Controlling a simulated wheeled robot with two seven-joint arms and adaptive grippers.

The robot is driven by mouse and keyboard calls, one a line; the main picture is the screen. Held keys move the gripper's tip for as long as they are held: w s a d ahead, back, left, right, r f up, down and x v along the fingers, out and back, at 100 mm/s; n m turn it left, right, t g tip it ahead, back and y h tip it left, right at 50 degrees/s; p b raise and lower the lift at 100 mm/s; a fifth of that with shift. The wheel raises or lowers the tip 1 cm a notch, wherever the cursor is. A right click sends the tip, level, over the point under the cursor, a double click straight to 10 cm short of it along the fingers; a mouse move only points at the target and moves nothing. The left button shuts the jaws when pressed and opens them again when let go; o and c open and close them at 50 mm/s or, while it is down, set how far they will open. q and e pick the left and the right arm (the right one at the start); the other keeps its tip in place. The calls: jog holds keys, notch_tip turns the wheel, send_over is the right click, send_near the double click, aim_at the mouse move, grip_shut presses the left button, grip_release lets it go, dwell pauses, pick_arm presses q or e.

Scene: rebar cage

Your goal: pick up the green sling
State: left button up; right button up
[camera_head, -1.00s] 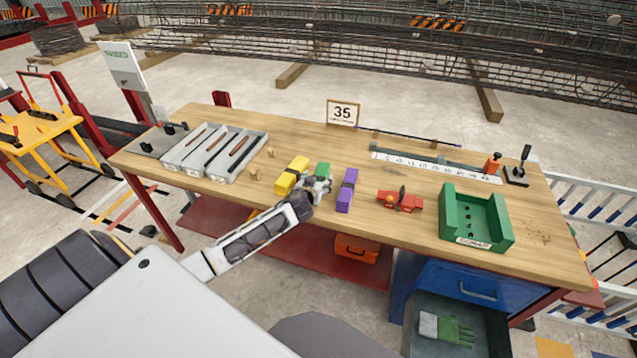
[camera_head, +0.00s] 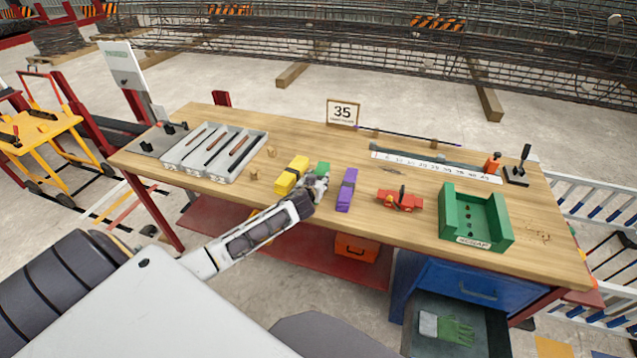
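The green sling (camera_head: 322,168) is a small folded bundle on the wooden workbench, between the yellow sling (camera_head: 292,176) and the purple sling (camera_head: 347,190). Only its far end shows; my gripper hides the rest. My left gripper (camera_head: 320,184) is over the near part of the green sling. I cannot tell whether its fingers are open, shut or touching the sling. My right gripper is out of view.
A grey tray (camera_head: 257,139) with rods stands at the left of the bench (camera_head: 300,133). A red tool (camera_head: 399,199) and a green open box (camera_head: 503,221) are at the right. An open drawer (camera_head: 413,343) holds gloves.

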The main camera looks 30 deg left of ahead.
pick_arm(q)
jog(key=shift+r, duration=0.1)
jog(key=c, duration=0.7)
jog(key=shift+r, duration=0.1)
notch_tip(320, 180, up, 9)
jog(key=shift+w+f, duration=0.1)
jog(key=shift+f, duration=0.1)
jog(key=shift+r, duration=0.55)
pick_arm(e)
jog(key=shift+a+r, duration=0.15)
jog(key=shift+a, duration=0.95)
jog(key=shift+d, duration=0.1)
